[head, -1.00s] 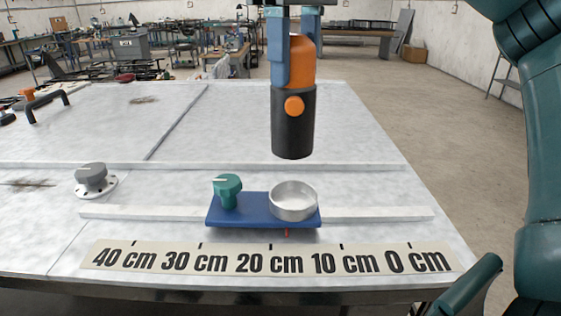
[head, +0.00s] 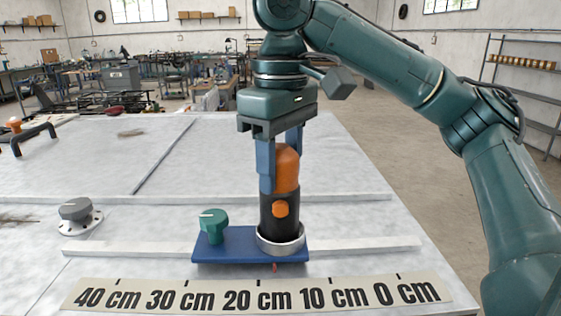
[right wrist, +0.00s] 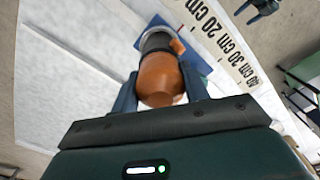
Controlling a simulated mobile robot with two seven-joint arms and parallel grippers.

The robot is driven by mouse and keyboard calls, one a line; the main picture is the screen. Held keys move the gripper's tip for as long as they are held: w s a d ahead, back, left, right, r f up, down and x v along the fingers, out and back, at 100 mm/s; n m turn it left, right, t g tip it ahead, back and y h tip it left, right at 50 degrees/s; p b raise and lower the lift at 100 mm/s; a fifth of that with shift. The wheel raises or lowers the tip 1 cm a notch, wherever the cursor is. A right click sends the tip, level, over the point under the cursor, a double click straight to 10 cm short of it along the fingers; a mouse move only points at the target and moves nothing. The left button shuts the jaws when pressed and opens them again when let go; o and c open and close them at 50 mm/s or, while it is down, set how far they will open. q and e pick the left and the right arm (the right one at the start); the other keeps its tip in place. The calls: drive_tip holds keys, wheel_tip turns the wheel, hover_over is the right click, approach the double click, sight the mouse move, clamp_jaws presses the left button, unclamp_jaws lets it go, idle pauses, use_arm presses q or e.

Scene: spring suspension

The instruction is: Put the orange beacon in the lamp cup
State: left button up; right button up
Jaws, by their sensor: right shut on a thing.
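The orange beacon (head: 287,172) has an orange dome and a black body with an orange knob on its side. It stands upright with its lower end inside the rim of the round metal lamp cup (head: 282,246). The cup sits on the right part of a blue sled (head: 221,246) that also carries a green knob. My right gripper (head: 280,170) comes from above and is shut on the beacon's dome. In the right wrist view the beacon (right wrist: 158,80) lies between the two fingers. The cup's floor is hidden. My left gripper is not clearly in view.
A scale strip (head: 256,296) marked in centimetres lies in front of the sled. A white rail (head: 365,246) runs along the table (head: 340,150). A grey knob (head: 76,210) stands at left, with a black handle (head: 35,137) behind it. The table behind is mostly clear.

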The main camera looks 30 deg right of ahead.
drive_tip(key=shift+f, duration=0.1)
drive_tip(key=o, duration=1.3)
drive_tip(key=shift+o, duration=0.2)
wheel_tip(320, 180, up, 12)
drive_tip(key=shift+r, duration=0.1)
